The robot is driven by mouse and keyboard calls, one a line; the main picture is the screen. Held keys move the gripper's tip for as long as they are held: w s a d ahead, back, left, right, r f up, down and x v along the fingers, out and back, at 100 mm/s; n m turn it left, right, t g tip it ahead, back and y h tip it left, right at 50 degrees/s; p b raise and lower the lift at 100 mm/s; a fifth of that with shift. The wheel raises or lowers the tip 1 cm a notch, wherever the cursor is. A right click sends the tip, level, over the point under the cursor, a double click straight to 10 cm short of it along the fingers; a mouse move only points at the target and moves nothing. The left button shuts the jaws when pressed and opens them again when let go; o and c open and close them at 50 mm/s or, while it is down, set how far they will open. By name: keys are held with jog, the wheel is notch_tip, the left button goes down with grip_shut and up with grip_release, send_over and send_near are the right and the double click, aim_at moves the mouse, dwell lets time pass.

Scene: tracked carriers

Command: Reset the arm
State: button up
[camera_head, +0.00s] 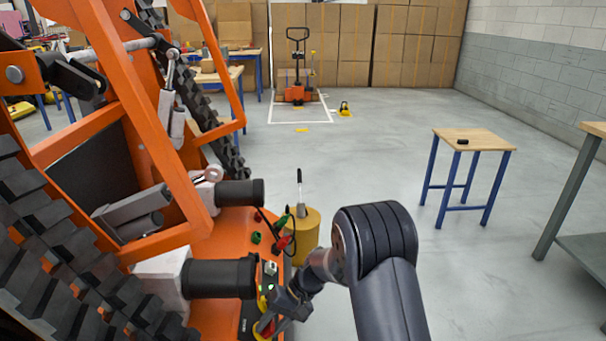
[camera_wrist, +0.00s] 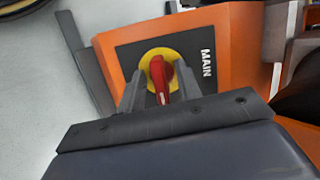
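My arm (camera_head: 385,245) reaches down to the orange tracked carrier (camera_head: 228,228). My gripper (camera_head: 277,316) is at the carrier's front edge, by a switch with a red knob (camera_head: 264,327). In the wrist view the red knob (camera_wrist: 160,79) sits on a yellow disc (camera_wrist: 148,66) on a black plate marked MAIN (camera_wrist: 207,62). My gripper's two fingers (camera_wrist: 161,84) stand apart on either side of the knob. Yellow shows between the knob and the fingers, so they look open. Whether a finger touches the knob is hard to tell.
Black cylinders (camera_head: 220,279) and cables lie on the carrier close to my arm. A yellow drum (camera_head: 306,232) stands just behind. A small table (camera_head: 474,140) with a dark object stands to the right, and a workbench (camera_head: 583,215) at the right edge. The grey floor between is clear.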

jog(key=n+h+b, duration=0.1)
jog(key=n, duration=0.4)
jog(key=shift+t, duration=0.3)
jog(key=shift+r+n, duration=0.1)
jog(key=shift+n, duration=1.2)
jog(key=shift+h+b, duration=0.3)
